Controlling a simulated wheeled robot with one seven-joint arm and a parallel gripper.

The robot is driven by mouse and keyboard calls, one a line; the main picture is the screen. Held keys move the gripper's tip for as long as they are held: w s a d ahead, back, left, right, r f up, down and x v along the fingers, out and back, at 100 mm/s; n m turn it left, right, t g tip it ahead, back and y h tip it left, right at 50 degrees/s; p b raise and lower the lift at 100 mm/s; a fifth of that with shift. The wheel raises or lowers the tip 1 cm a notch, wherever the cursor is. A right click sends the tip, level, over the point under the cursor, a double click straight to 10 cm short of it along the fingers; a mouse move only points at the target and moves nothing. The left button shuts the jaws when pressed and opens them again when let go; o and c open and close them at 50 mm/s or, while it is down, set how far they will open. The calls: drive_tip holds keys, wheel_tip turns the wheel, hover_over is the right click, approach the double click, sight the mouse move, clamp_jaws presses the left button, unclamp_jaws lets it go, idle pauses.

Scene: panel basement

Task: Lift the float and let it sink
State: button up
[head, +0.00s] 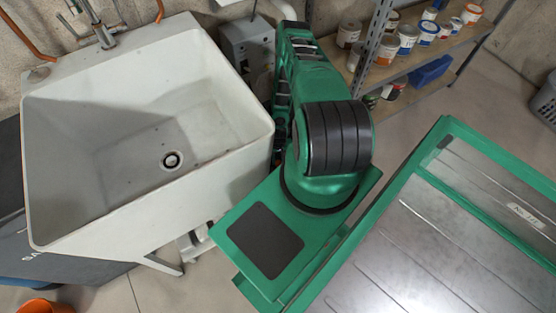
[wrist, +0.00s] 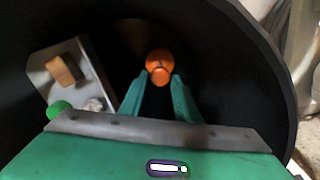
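In the wrist view the float (wrist: 159,62) is a small orange rounded body with a rounder knob at its lower side, set against a dark round opening. My gripper (wrist: 160,78) points at it with two green fingers apart. The fingertips flank the knob at its left and right. I cannot tell whether they touch it or have a gap. In the head view my green arm reaches down behind its own links, and the gripper and float are hidden there.
A dark round rim (wrist: 270,60) surrounds the gripper. A metal plate (wrist: 95,75) with an orange-brown block (wrist: 65,70) and a green knob (wrist: 59,108) lies left. A white sink (head: 140,205) stands left of my arm, a shelf (head: 405,68) with paint cans behind right.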

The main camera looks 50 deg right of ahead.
clamp_jaws()
drive_tip(key=shift+s, duration=0.1)
idle(1.0)
drive_tip(key=o, duration=0.6)
unclamp_jaws()
